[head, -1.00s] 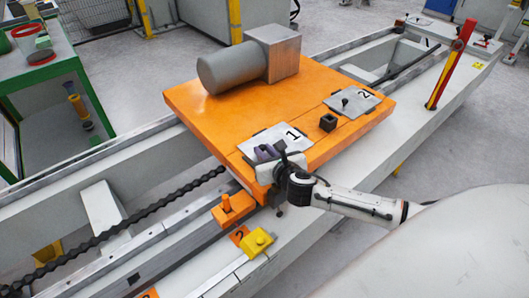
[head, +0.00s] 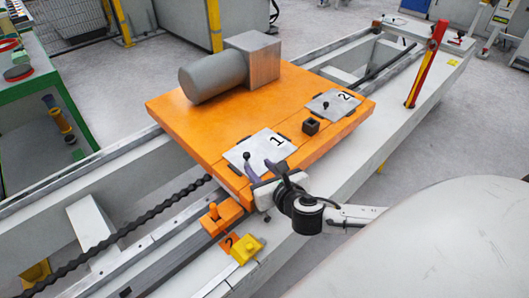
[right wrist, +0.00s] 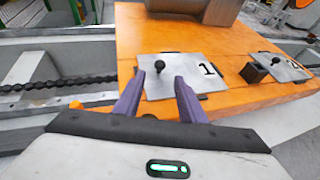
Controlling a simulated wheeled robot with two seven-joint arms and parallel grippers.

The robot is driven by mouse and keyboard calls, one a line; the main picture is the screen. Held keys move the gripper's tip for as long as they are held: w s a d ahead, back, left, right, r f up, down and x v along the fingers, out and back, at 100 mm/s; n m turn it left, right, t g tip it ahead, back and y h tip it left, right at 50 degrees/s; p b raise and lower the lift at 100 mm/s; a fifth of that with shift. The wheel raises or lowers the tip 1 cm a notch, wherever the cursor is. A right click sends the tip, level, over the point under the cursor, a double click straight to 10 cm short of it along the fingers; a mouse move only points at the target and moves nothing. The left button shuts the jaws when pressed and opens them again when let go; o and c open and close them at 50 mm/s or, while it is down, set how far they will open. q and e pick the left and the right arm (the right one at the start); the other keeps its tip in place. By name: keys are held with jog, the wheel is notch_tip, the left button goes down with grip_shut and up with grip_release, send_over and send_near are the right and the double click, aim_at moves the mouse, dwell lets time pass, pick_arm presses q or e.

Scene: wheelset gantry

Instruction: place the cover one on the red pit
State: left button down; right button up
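Cover one (head: 262,147) is a grey plate marked 1 with a black knob (head: 247,156). It lies flat on the orange platform (head: 200,125) near its front edge. My right gripper (head: 261,165) has purple fingers and is at the front edge of that plate. In the right wrist view the fingers (right wrist: 158,84) are spread and empty. There the plate (right wrist: 185,82) lies just beyond them, and its knob (right wrist: 159,66) shows in the gap between the fingers, seemingly a little past the tips. My left gripper is out of view. I cannot make out a red pit.
A plate marked 2 (head: 327,106) with a black knob and a small black block (head: 311,127) are on the platform to the right. A red post (head: 427,65) rises at right. A green table (head: 55,88) is at left.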

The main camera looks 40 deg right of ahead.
jog(key=shift+v, duration=1.65)
jog(key=s+a+f+m+g+y, duration=0.2)
jog(key=s+a+m+g, duration=0.3)
jog(key=s+m, duration=0.75)
jog(key=s+a+f+m+g+y, duration=0.1)
jog(key=s+a+f+m+g, duration=0.5)
jog(key=m, duration=1.2)
jog(key=w+a+f+t+y+p, duration=0.1)
jog(key=a+f+t+y, duration=0.1)
jog(key=a+f+t, duration=0.3)
jog(key=shift+w+a+f+t+y+p, duration=0.35)
jog(key=shift+a+f+t+y, duration=0.1)
jog(key=shift+t, duration=0.25)
jog(key=shift+m, duration=0.25)
